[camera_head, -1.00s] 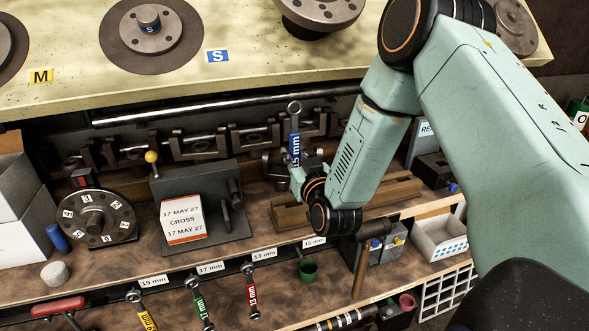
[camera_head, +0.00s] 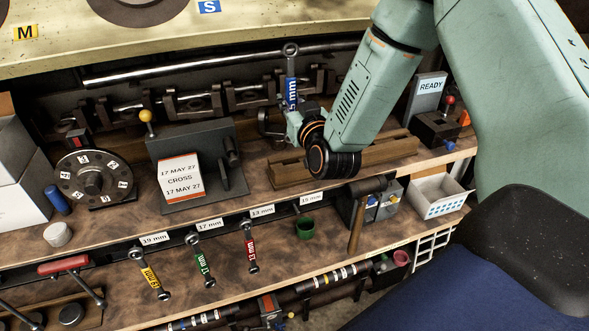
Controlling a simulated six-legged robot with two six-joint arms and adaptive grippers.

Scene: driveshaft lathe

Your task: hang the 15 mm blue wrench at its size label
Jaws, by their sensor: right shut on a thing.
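The blue 15 mm wrench (camera_head: 291,92) stands upright above the bench with its ring end up. My right gripper (camera_head: 294,114) is shut on its lower part, which the gripper hides. The 15 mm label (camera_head: 312,199) is on the bench's front edge, below and a little right of the gripper. No wrench hangs under that label. Left of it hang the red wrench (camera_head: 251,248) under 13 mm, the green wrench (camera_head: 202,262) under 17 mm and the yellow wrench (camera_head: 149,274) under 19 mm. My left gripper is not in view.
A date block (camera_head: 181,178) and a wooden block (camera_head: 290,174) stand on the bench. A white tray (camera_head: 437,196) is at the right.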

